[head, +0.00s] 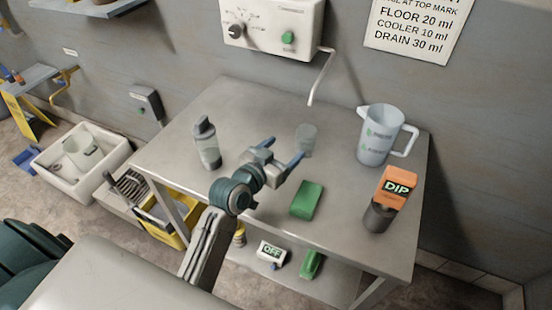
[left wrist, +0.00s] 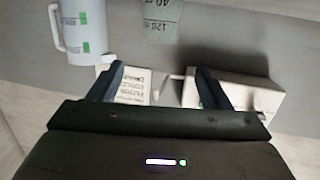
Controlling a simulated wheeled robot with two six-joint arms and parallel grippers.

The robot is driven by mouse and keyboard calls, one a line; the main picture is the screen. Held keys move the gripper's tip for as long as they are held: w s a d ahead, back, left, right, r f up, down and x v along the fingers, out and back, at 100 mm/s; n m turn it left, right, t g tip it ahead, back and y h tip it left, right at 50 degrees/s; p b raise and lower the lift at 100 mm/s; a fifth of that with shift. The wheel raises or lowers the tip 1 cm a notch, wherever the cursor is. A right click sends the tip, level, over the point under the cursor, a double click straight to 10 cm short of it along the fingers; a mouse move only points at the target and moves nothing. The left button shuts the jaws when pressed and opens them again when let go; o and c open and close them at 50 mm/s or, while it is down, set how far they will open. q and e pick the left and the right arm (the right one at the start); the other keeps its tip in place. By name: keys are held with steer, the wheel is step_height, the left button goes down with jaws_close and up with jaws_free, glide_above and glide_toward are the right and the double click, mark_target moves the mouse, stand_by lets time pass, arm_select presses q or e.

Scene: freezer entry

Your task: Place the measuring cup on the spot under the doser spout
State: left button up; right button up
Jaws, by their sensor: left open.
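The measuring cup (head: 306,140) is a small clear grey cup with printed marks, standing upright on the steel table (head: 240,100). It also shows in the left wrist view (left wrist: 163,22), cut by the top edge. My left gripper (head: 284,151) is open and empty, with its blue fingers pointing towards the cup. The cup appears just beyond the fingertips (left wrist: 163,70), not between them. The doser (head: 272,24) is a white wall box with a dial and a green button. Its thin bent spout (head: 322,78) hangs over the back of the table. I cannot make out a marked spot under it.
An orange DIP container (head: 393,190) is at the table's right front. A green block (head: 307,200) lies near the gripper, and a grey bottle (head: 206,145) stands left. The back middle looks clear.

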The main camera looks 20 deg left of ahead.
arm_select(q)
steer(key=shift+v, duration=1.5)
steer(key=shift+c, duration=0.4)
stand_by(0.8)
